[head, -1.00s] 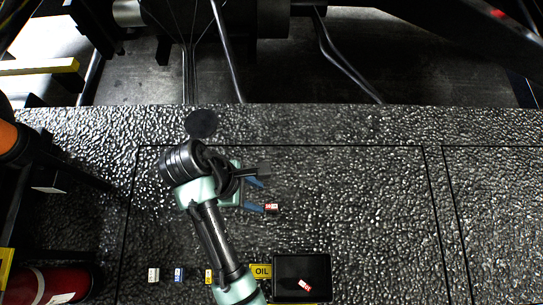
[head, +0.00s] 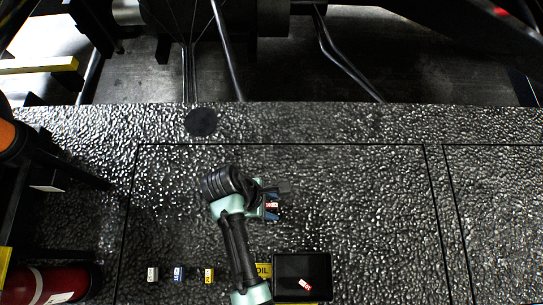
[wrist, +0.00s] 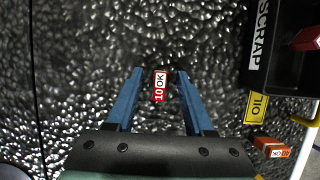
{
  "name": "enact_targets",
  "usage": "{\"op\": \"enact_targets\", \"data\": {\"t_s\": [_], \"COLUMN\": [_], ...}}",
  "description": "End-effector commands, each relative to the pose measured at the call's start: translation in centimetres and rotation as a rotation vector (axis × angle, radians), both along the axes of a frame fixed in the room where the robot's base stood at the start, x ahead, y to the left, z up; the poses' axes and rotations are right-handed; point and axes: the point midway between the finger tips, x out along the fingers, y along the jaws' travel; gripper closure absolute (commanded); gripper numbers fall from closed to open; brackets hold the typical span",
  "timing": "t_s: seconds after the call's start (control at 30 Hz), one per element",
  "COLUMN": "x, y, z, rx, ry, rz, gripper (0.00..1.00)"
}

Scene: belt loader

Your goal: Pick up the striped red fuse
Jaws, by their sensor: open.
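A small red fuse (head: 272,204) with a white label lies on the dark textured floor in the head view. In the wrist view the same fuse (wrist: 160,90) shows a red end marked 10 and a white part marked OK. My gripper (wrist: 160,74) is open, with one blue finger on each side of the fuse and a gap to both. In the head view my gripper (head: 271,201) is over the fuse and partly hides it. I cannot tell how high the fingers are above the floor. A second red-and-white fuse (head: 305,284) lies in the black tray.
The black tray (head: 277,262), marked SCRAP in the wrist view, stands at the bottom. A yellow OIL label (head: 264,270) is beside it. White (head: 152,274), blue (head: 178,273) and yellow (head: 209,275) fuses stand to its left.

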Motion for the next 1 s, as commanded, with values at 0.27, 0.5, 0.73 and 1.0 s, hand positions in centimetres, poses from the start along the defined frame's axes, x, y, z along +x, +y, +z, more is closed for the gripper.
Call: {"op": "enact_targets", "data": {"t_s": [0.27,0.5,0.73,1.0], "x": [0.02,0.03,0.03,0.06], "y": [0.03,0.04,0.04,0.05], "z": [0.05,0.07,0.07,0.9], "rx": [0.0,0.0,0.0,0.0], "ry": [0.0,-0.001,-0.001,-0.001], "rz": [0.0,0.0,0.0,0.0], "gripper": [0.8,1.0,1.0,1.0]}}
